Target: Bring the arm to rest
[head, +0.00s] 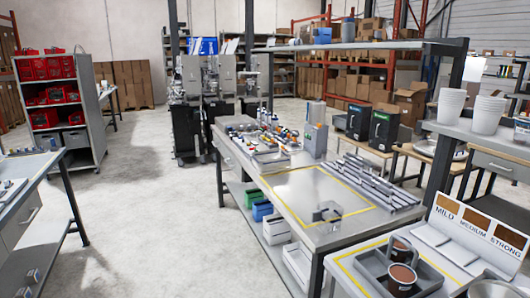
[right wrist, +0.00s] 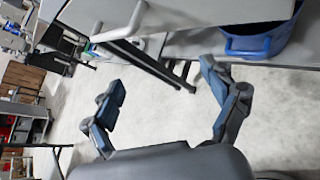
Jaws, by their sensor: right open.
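My right gripper (right wrist: 163,82) shows in the right wrist view with its two blue-padded fingers spread wide. Nothing is between the fingers; behind them is bare pale floor. The picture is turned well over to one side. Neither arm can be made out in the head view, and my left gripper is in neither view.
In the head view, a workbench (head: 292,185) with small parts and metal rails runs through the middle. A grey tray (head: 372,262) with cups stands front right beside a MILD/MEDIUM/STRONG board (head: 480,232). Floor (head: 150,215) is clear at left. A blue bin (right wrist: 262,42) shows above the right finger.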

